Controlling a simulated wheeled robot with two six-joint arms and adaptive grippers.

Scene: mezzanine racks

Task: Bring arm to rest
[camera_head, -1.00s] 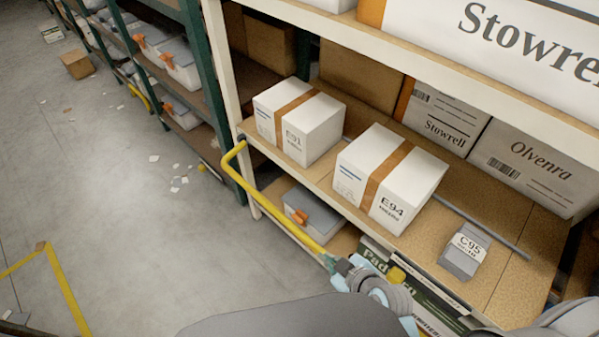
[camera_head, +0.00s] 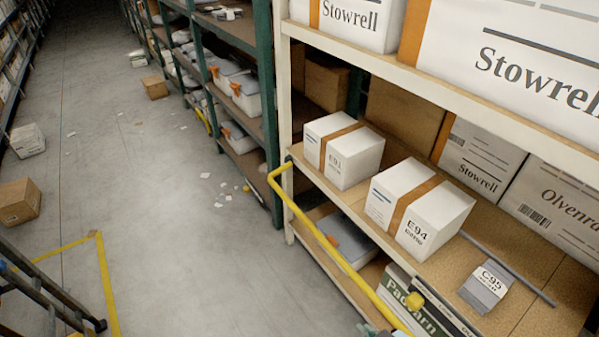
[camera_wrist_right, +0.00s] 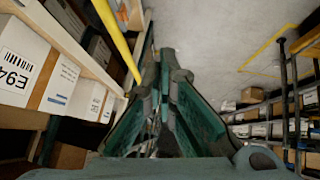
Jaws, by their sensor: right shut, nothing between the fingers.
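My right gripper (camera_wrist_right: 170,64) shows in the right wrist view with its dark green fingers brought together and nothing between them. It hangs over the aisle floor (camera_wrist_right: 210,25), beside the rack and close to the yellow rail (camera_wrist_right: 118,42) in that picture. I cannot tell whether it touches the rail. In the head view only a small light-blue bit of my arm shows at the bottom edge. My left gripper is in neither current view.
White cartons E91 (camera_head: 350,160) and E94 (camera_head: 432,222) and the grey C95 box (camera_head: 485,288) stand on the rack shelf (camera_head: 540,275). The yellow rail (camera_head: 325,240) juts along its front. A dark ladder-like frame (camera_head: 45,290) stands lower left. The aisle (camera_head: 170,230) is mostly clear.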

